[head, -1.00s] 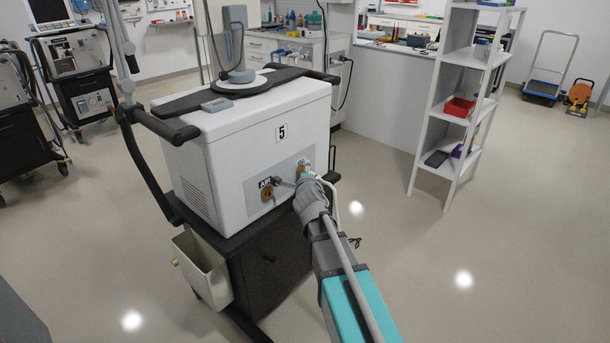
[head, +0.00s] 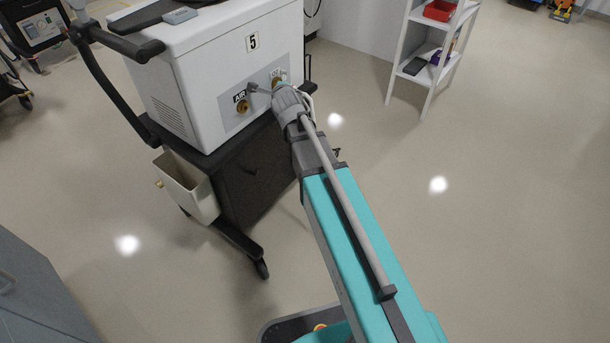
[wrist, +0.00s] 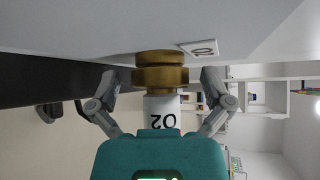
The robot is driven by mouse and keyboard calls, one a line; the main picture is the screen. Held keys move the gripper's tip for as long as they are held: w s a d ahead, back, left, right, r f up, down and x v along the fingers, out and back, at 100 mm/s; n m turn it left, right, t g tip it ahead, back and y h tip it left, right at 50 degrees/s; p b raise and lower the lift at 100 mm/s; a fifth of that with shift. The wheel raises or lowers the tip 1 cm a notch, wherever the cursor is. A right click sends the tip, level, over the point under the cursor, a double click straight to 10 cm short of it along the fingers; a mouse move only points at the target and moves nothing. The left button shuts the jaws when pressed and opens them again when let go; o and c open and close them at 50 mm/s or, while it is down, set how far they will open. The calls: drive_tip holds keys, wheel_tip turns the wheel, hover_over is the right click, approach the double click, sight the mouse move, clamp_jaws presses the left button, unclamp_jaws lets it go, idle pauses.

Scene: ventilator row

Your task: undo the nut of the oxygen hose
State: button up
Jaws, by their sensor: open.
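The brass nut (wrist: 160,78) sits against the white machine panel in the wrist view, with the white hose end marked O2 (wrist: 161,108) just below it. My gripper (wrist: 160,88) is open, with one finger on each side of the nut and a gap visible at both sides. In the head view my gripper (head: 279,88) is at the oxygen port of the ventilator marked 5 (head: 225,65) and mostly hides the nut there. The brass AIR port (head: 243,107) is just left of it.
The ventilator stands on a dark cart (head: 250,170) with a beige bin (head: 187,186) on its side and a black handle bar (head: 125,45). A white shelf (head: 420,55) stands at the upper right. The floor to the right is clear.

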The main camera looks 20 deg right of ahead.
drive_tip(key=shift+r+g+p, duration=0.15)
drive_tip(key=shift+g+p, duration=0.15)
drive_tip(key=shift+p, duration=0.1)
